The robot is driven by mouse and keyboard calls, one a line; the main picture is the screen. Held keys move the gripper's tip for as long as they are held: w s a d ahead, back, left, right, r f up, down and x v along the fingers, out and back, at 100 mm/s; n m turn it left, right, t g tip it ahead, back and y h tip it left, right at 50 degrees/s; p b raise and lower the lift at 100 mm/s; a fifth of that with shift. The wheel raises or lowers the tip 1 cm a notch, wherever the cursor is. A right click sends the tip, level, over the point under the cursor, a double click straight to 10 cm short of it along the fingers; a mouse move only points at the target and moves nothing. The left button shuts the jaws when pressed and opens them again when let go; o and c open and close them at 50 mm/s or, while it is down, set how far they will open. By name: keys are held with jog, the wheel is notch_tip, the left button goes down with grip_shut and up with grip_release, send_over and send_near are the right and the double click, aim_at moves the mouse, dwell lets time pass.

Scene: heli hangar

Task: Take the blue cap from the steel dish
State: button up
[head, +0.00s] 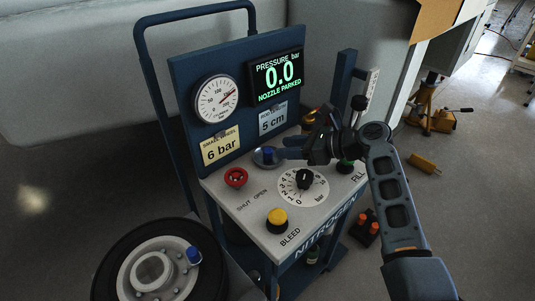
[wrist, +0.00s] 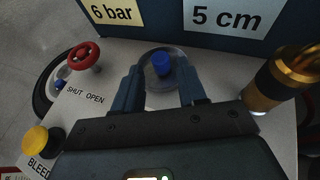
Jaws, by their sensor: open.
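The blue cap (wrist: 161,65) sits in the small round steel dish (wrist: 179,60) on the cart's pale top panel. In the head view the cap (head: 268,152) and the dish (head: 257,160) lie near the foot of the blue upright panel. My gripper (wrist: 161,76) is open, with its two dark blue fingers left and right of the dish's near part. The cap shows just ahead of the gap between the fingertips, and nothing is held. In the head view my gripper (head: 285,153) reaches in from the right, its fingers at the dish.
A red valve wheel (head: 235,177), a black dial knob (head: 304,179) and a yellow bleed button (head: 277,218) stand on the panel. A brass fitting (wrist: 268,83) rises right of my gripper. A wheel (head: 122,262) with another blue cap (head: 193,255) is at lower left.

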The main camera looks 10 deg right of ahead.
aim_at(270, 150)
jog(key=x, duration=0.2)
jog(key=b+x, duration=0.1)
jog(key=x, duration=0.2)
jog(key=shift+f, duration=0.3)
grip_shut()
jog(key=shift+r, duration=0.1)
